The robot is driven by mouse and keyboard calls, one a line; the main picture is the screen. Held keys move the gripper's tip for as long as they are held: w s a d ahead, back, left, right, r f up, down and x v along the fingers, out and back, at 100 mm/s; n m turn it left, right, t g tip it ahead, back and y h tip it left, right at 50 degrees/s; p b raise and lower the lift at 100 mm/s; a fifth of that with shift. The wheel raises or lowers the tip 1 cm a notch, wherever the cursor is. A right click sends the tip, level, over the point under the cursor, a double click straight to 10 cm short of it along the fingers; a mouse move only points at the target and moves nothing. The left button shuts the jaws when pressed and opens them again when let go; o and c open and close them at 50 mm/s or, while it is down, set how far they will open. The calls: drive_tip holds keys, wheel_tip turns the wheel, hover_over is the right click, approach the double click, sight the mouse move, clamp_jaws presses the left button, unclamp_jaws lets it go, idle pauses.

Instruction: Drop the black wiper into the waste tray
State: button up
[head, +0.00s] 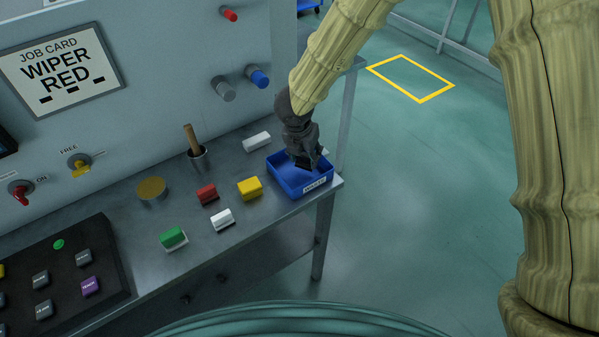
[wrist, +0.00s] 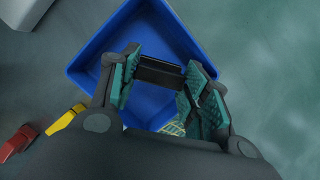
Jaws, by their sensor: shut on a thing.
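My gripper (head: 304,162) is over the blue waste tray (head: 285,184) at the right end of the metal bench. In the wrist view, my gripper (wrist: 160,77) is shut on the black wiper (wrist: 159,73), which lies between the green finger pads. The wiper is above the tray floor; the blue tray (wrist: 95,52) shows around and below it. In the head view the wiper is a small dark shape at my fingertips, partly hidden by my gripper. Whether it touches the tray is not clear.
Red (head: 207,194), yellow (head: 249,187), white (head: 222,218) and green (head: 174,237) wipers stand on the bench left of the tray. A cup with a wooden handle (head: 197,156) and a white block (head: 257,141) stand behind. The bench's right edge is close to the tray.

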drive_tip(key=o, duration=1)
drive_tip(key=v, duration=1.2)
